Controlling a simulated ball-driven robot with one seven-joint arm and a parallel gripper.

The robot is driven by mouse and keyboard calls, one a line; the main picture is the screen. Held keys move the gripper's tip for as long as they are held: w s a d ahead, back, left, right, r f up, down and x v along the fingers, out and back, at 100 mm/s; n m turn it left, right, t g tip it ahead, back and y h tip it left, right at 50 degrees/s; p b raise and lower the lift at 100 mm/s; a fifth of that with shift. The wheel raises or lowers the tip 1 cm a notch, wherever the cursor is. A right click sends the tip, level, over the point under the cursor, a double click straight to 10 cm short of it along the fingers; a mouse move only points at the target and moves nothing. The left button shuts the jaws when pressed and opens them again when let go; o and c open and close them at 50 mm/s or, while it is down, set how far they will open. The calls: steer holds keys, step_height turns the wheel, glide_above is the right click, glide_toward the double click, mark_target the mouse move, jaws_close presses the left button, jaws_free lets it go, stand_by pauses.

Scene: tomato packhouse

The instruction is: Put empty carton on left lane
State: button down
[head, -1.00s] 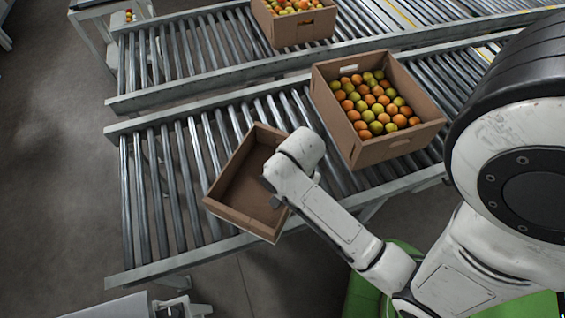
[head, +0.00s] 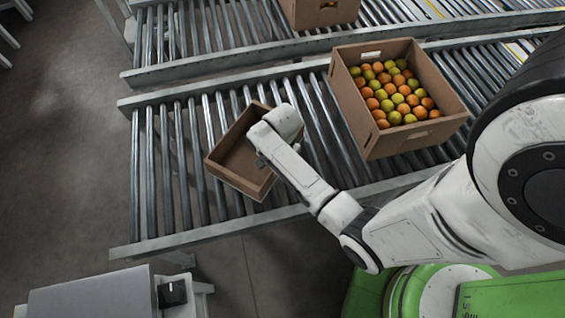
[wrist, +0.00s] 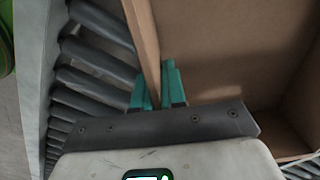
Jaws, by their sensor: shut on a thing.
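The empty carton (head: 237,184) is a brown open-topped box over the near roller lane (head: 165,170), close to its near rail, turned at an angle to the rollers. My gripper (wrist: 154,88) is shut on one carton wall, with teal fingers on either side of it in the wrist view. The carton's bare inside (wrist: 225,50) fills much of that view. In the head view my wrist hides the fingers and part of the carton. I cannot tell whether its base touches the rollers.
A carton full of orange and green tomatoes (head: 435,135) stands on the same lane to the right. Another carton (head: 318,14) stands on the far roller lane (head: 215,35). Bare rollers lie left of the empty carton. A grey-topped stand (head: 90,295) is at the lower left.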

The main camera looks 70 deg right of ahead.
steer(key=shift+f, duration=0.55)
steer(key=c, duration=1.2)
jaws_free()
steer(key=shift+f, duration=0.1)
step_height(320, 180, up, 12)
steer(key=shift+p, duration=1.05)
steer(key=s+a+r+n, duration=0.2)
steer(key=s+a+n, duration=0.2)
steer(key=a+n, duration=0.3)
steer(key=s+a+r+n+t, duration=0.1)
steer(key=s+a+n, duration=0.3)
steer(key=n, duration=0.8)
steer(key=shift+s+a+r, duration=0.35)
steer(key=shift+a+r, duration=0.2)
steer(key=shift+a, duration=0.85)
